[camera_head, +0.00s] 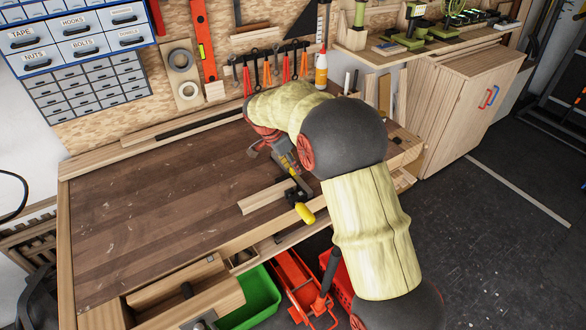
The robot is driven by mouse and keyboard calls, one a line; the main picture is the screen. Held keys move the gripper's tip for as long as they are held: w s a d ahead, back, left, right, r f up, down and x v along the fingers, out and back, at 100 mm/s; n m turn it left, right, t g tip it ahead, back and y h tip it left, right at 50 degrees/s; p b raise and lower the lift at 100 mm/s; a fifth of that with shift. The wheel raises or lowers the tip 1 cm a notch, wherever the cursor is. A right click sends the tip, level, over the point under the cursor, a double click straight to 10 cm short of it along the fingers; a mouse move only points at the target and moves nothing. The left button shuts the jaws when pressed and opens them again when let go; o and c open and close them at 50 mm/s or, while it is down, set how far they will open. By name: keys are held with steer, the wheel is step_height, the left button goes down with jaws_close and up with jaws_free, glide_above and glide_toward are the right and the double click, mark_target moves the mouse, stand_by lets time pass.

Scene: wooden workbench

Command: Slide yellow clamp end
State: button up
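A clamp with a yellow handle (305,213) and a dark body (294,194) is at the front edge of the workbench (150,215), right of its middle. The yellow handle hangs at the bench edge, pointing down and right. A small yellow part (292,171) shows just above the dark body. A light wooden piece (264,197) lies to the left, by the clamp. My gripper (284,161) is low over the bench, right behind the clamp and close to the small yellow part. My arm covers part of it. I cannot tell whether its fingers touch the clamp or are closed.
The bench top to the left is clear. A drawer (185,292) stands open at the front left. A green bin (252,300) and a red jack (298,285) are below the front edge. A glue bottle (321,68) and hanging tools are at the back.

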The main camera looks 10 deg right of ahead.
steer(key=shift+d+f, duration=0.15)
steer(key=shift+f, duration=0.15)
steer(key=shift+c, duration=0.7)
jaws_close()
